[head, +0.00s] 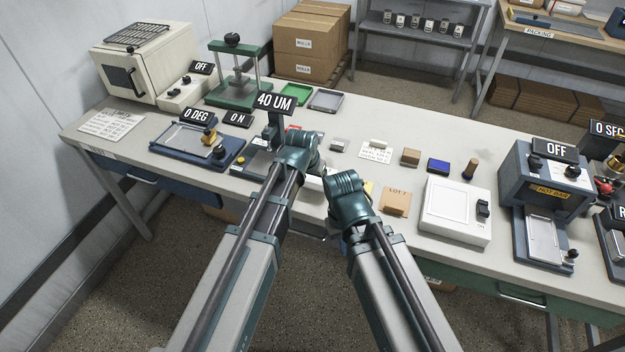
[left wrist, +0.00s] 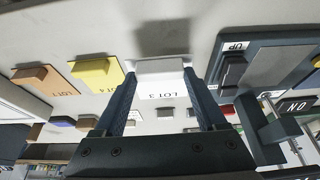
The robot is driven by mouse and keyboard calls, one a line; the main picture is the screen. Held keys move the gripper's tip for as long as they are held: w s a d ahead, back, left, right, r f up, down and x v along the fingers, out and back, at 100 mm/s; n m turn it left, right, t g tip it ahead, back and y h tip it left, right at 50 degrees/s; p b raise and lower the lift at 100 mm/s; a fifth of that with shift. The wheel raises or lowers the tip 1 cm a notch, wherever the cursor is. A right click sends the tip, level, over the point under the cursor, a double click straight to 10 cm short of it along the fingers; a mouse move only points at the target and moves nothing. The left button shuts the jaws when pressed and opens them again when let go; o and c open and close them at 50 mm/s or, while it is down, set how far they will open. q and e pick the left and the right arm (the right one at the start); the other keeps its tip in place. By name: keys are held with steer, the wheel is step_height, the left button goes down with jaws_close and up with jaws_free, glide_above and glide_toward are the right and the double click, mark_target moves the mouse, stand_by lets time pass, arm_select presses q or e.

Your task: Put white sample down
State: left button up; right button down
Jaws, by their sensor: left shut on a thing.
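My left gripper (left wrist: 163,100) is shut on a white sample (left wrist: 160,72) in the left wrist view, with one dark finger at each side of it. The sample has a white block at its far end and a sheet marked LOT 3. Whether it touches the table cannot be told. In the head view my left wrist hides the left gripper's fingers; a white piece (head: 314,184) shows below it, between the two arms. My right arm ends just to the right, and its gripper is hidden.
A yellow sample (left wrist: 96,72) and an orange sample (left wrist: 46,80) lie beside the white one. A gauge with a 40 UM sign (head: 274,103) stands close by my left wrist. A white scale-like box (head: 455,212) and a hot bar unit (head: 545,185) stand to the right.

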arm_select(q)
steer(key=shift+w+d, duration=0.1)
steer(key=shift+w, duration=0.4)
steer(key=shift+w+f, duration=0.1)
steer(key=shift+w, duration=0.65)
step_height(320, 180, down, 3)
steer(key=b, duration=0.3)
steer(key=shift+w, duration=0.1)
steer(key=shift+f+b, duration=0.3)
steer(key=shift+b, duration=0.1)
steer(key=shift+f, duration=0.1)
steer(key=o, duration=1.4)
